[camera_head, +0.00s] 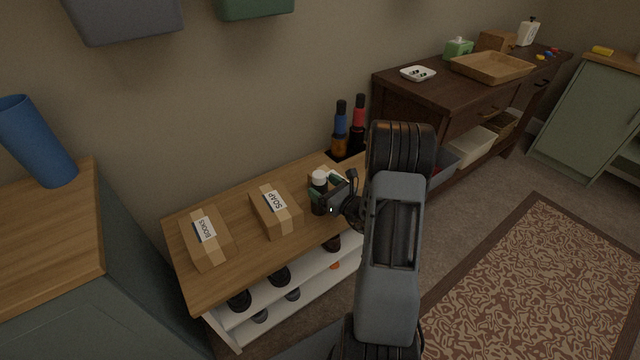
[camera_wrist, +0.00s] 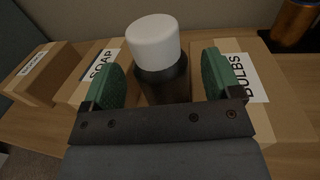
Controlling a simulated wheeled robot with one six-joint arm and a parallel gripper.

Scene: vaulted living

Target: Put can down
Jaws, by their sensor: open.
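A dark can with a white cap (camera_wrist: 153,42) stands upright on the wooden top of a low shoe bench (camera_head: 255,255). The can also shows in the head view (camera_head: 318,205), between the SOAP box and my gripper. My gripper (camera_wrist: 162,78) has one green-padded finger on each side of the can's dark body. The fingers are open, with a small gap visible beside the can. The can's lower part is hidden behind the gripper in the wrist view.
Cardboard boxes stand on the bench: BOOKS (camera_head: 208,240), SOAP (camera_head: 278,215) and BULBS (camera_wrist: 275,105). BULBS is close to the right finger. A blue cylinder (camera_head: 38,145) stands on the left cabinet. The bench's front strip is clear.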

